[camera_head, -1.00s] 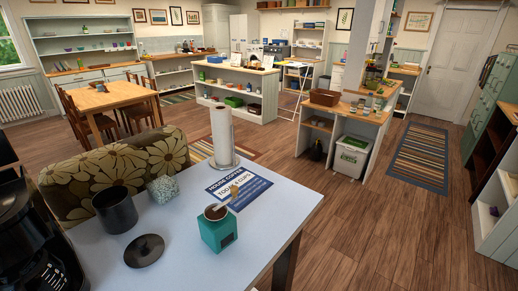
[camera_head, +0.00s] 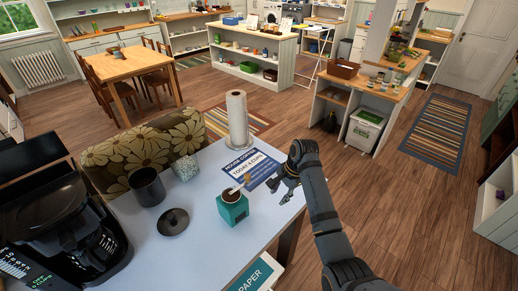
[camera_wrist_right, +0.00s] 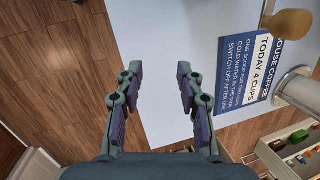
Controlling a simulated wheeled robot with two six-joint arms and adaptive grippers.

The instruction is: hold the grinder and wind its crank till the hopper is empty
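The teal grinder (camera_head: 233,210) stands upright on the pale table, with dark brown contents showing in its open top. Its crank arm reaches back and right to a small wooden knob (camera_head: 246,180). A tan wooden knob (camera_wrist_right: 291,22), likely the crank's, shows at the top right of the right wrist view. My right gripper (camera_head: 282,192) is over the table's right edge, right of the grinder and apart from it. In the right wrist view its fingers (camera_wrist_right: 160,70) are spread with nothing between them. My left gripper is not in view.
A black coffee maker (camera_head: 85,240) fills the left. Floor is open on the right.

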